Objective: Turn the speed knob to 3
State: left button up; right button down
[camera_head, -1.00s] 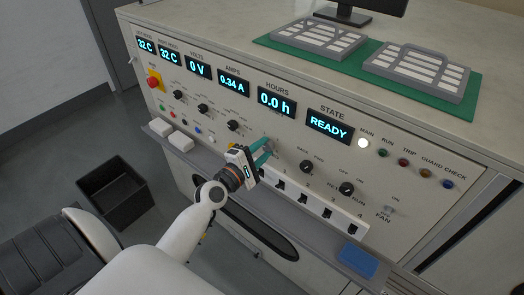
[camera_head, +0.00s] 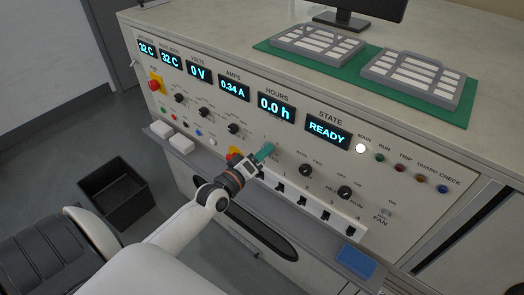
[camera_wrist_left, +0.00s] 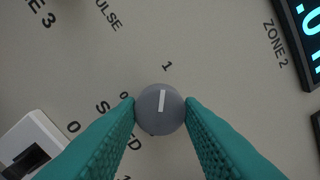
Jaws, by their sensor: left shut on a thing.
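The speed knob (camera_wrist_left: 160,108) is a round grey knob with a white pointer line, on the panel. In the left wrist view it sits between the two teal fingertips of my left gripper (camera_wrist_left: 160,110), which touch its sides. The pointer line points up, near the printed 1. A 0 is printed just left of the knob, and the SPEED lettering is partly covered by a finger. In the head view my left gripper (camera_head: 265,152) is at the panel below the HOURS display, and its fingers hide the knob. My right gripper is not in view.
The STATE display (camera_head: 327,131) reads READY. A black bin (camera_head: 115,192) stands on the floor at left.

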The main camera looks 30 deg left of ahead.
pick_arm(q)
jog(key=shift+f+n+p, duration=0.1)
jog(key=shift+n+p, duration=0.6)
jog(key=shift+n, duration=16.9)
jog(key=o, duration=1)
jog(key=shift+c, duration=0.2)
